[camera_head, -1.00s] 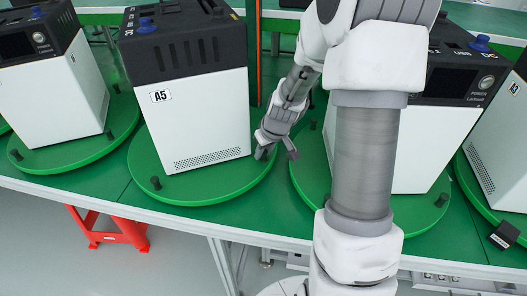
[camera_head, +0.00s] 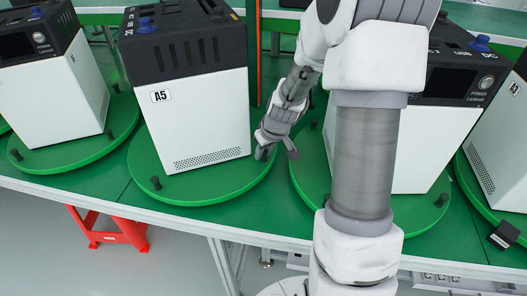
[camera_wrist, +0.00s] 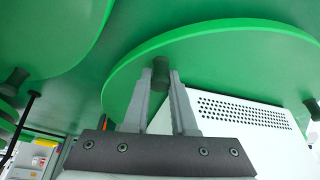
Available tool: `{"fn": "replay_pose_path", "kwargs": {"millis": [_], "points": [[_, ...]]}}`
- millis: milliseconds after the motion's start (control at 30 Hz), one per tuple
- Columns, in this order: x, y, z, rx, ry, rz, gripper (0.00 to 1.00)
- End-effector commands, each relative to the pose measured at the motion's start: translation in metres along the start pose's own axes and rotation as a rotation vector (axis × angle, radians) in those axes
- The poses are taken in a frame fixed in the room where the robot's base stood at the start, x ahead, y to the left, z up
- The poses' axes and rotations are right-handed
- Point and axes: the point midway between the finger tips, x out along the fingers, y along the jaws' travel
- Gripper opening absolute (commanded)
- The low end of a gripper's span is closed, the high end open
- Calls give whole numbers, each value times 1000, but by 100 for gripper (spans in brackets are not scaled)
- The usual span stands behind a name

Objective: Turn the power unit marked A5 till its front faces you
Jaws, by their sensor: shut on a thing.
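The power unit marked A5 (camera_head: 205,118) stands upright on a round green turntable (camera_head: 215,190) in the head view. A white side with the A5 label and a strip of vent holes faces me; no screen shows on it. Its top is dark, with a blue knob. My gripper (camera_head: 275,152) is low at the turntable's right edge, beside the unit. In the wrist view my gripper (camera_wrist: 162,75) has its fingers closed around a dark upright peg (camera_wrist: 160,68) on the turntable's rim. The unit's perforated white wall (camera_wrist: 245,125) is just right of the fingers.
Another unit (camera_head: 50,95) on its turntable stands at left, and one (camera_head: 432,150) at right, partly behind my arm. A red stool (camera_head: 110,230) is on the floor below the table edge.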

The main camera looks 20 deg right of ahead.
Motion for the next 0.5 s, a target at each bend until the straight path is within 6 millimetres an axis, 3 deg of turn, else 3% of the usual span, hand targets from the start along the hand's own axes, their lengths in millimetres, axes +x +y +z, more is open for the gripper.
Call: {"fn": "replay_pose_path", "kwargs": {"millis": [267, 500], "points": [[2, 6, -3, -23, 1, -10, 0], [10, 27, -17, -123, 2, -51, 0]]}}
